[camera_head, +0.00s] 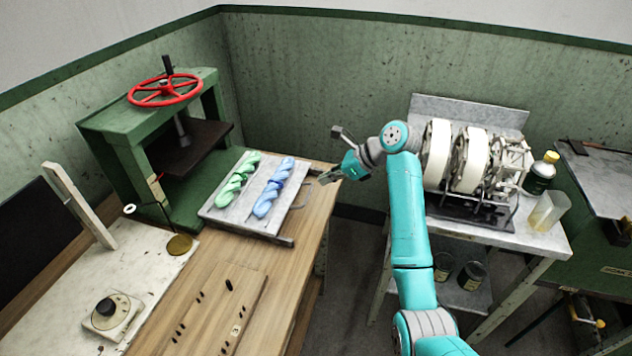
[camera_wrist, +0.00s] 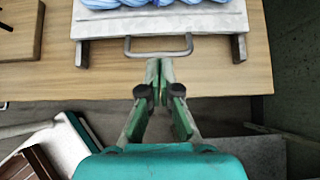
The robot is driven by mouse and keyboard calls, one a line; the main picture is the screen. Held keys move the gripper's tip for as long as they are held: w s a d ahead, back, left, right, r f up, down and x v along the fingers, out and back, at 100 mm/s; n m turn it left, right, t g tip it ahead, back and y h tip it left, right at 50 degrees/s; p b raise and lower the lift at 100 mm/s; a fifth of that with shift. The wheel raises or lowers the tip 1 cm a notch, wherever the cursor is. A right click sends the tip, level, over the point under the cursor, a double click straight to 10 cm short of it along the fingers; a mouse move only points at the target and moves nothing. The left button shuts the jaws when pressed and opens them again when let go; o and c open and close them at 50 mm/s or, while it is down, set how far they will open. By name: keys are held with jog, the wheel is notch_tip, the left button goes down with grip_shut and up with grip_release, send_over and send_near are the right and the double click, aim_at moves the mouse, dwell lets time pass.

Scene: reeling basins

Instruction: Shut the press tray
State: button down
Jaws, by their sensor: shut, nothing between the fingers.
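The press tray (camera_head: 238,215) is pulled out of the green press (camera_head: 125,130) and lies over the wooden table. A green skein (camera_head: 238,180) and a blue skein (camera_head: 272,188) lie on it. In the wrist view the tray's front edge (camera_wrist: 200,22) and its metal bar handle (camera_wrist: 160,53) show, with the blue skein (camera_wrist: 130,3) behind. My gripper (camera_head: 328,178) is at the right of the tray, near the handle. In the wrist view my gripper (camera_wrist: 160,64) is shut and empty, its tips just at the handle's middle. I cannot tell whether they touch it.
The press has a red handwheel (camera_head: 166,90) above a dark plate (camera_head: 190,147). A pegged wooden board (camera_head: 215,310) and a scale with a dial (camera_head: 112,312) are at the front left. A reeling machine (camera_head: 470,165) stands on a table at right. Open floor separates the tables.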

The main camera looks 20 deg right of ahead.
aim_at(295, 194)
jog(key=x, duration=0.9)
